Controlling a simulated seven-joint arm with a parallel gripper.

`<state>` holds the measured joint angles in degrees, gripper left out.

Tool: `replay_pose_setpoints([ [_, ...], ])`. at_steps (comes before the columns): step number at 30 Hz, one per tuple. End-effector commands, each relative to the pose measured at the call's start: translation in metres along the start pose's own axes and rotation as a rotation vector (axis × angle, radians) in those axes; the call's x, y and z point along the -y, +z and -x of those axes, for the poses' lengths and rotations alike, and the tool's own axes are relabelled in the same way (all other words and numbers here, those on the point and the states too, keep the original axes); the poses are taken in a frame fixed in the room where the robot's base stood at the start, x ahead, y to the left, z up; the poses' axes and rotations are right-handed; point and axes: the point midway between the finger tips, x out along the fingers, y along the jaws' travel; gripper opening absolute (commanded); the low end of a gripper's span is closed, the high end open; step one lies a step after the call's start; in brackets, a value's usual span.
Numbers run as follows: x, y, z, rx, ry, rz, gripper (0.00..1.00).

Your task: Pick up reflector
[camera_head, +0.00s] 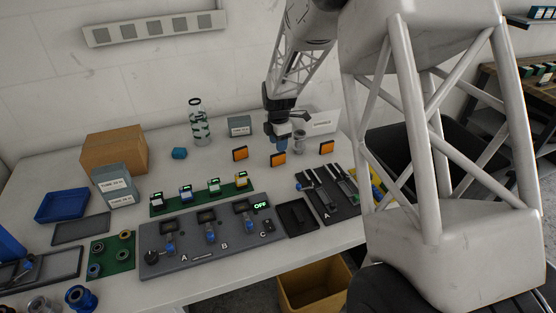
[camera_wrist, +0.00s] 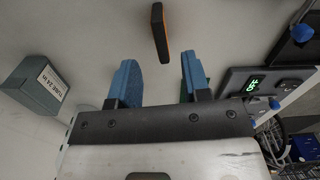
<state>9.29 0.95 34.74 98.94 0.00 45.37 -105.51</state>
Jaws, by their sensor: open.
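Three orange reflectors with dark edges stand on the white table in the head view: a left one (camera_head: 240,154), a middle one (camera_head: 278,160) and a right one (camera_head: 327,147). My gripper (camera_head: 281,143) points down just above and behind the middle reflector, with its blue fingers apart. In the wrist view, the open gripper (camera_wrist: 160,80) has nothing between its fingers. One reflector (camera_wrist: 160,32) shows there edge-on, beyond the fingertips and roughly in line with the gap. I cannot tell for certain which of the three it is.
A grey control board (camera_head: 205,238) with an OFF display stands in front of the reflectors. A grey tube box (camera_head: 114,185), a cardboard box (camera_head: 115,151) and a camouflage bottle (camera_head: 199,122) stand to the left. A metal cylinder (camera_head: 300,141) stands close to my gripper's right.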

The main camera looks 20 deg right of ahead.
Motion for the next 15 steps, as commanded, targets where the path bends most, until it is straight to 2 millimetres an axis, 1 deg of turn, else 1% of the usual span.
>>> replay_pose_setpoints([
  [1,0.0001,-0.0001,-0.004,0.0,0.0,0.0,0.44],
  [4,0.0,-0.0001,-0.0079,0.0,0.0,0.0,0.44],
  [15,0.0003,-0.0003,-0.0104,0.0,0.0,0.0,0.44],
])
